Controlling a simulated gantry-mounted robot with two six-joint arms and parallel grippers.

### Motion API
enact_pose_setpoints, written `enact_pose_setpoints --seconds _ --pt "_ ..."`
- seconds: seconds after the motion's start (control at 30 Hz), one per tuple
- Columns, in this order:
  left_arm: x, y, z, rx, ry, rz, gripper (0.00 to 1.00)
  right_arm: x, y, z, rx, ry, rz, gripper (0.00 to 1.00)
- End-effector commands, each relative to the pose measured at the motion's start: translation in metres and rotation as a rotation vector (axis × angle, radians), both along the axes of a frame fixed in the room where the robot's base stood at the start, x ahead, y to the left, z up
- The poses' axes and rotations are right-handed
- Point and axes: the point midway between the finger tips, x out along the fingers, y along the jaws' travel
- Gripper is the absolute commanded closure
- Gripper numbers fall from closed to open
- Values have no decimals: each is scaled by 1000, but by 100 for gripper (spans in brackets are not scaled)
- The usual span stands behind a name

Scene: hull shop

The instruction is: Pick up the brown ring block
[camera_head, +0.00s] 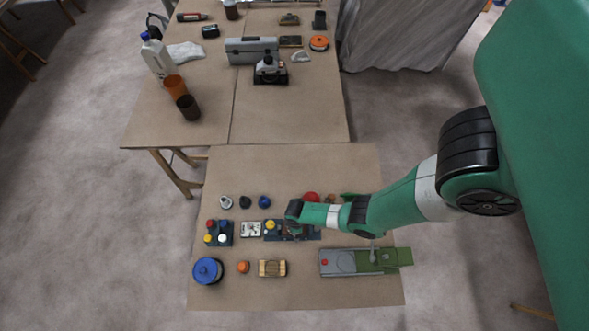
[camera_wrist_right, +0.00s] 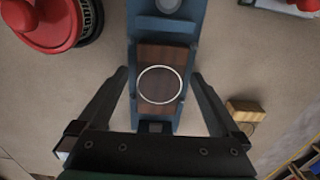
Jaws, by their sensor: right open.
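The brown ring block (camera_wrist_right: 161,82), dark brown wood with a white circle on top, sits in a blue holder (camera_wrist_right: 188,20) in the right wrist view. The holder also shows in the head view (camera_head: 312,235), where my right wrist covers part of it. My right gripper (camera_wrist_right: 160,76) is open, with one finger on each side of the block and visible gaps between. In the head view my right gripper (camera_head: 293,228) is over the holder; its fingertips are hard to make out. I cannot tell the finger height against the block. My left gripper is not in view.
A red-topped round object (camera_wrist_right: 45,22) and a small wooden block (camera_wrist_right: 245,110) lie near the holder. A white-faced part (camera_head: 250,229), a wooden block (camera_head: 272,268) and a grey-green fixture (camera_head: 345,263) stand around it on the table.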

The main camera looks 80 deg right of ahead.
Motion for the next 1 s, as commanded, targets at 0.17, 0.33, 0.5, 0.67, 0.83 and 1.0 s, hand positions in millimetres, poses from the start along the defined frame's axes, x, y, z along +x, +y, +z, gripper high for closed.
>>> enact_pose_setpoints --seconds 0.17,0.33,0.5,0.67,0.83,1.0 --pt "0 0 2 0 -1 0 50 0 0 2 0 0 0 0" --pt "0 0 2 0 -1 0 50 0 0 2 0 0 0 31" --pt "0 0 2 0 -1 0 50 0 0 2 0 0 1 61" --pt "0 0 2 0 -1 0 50 0 0 2 0 0 1 90" --pt "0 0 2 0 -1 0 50 0 0 2 0 -1 1 91" --pt "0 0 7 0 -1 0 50 0 0 7 0 -1 1 91"
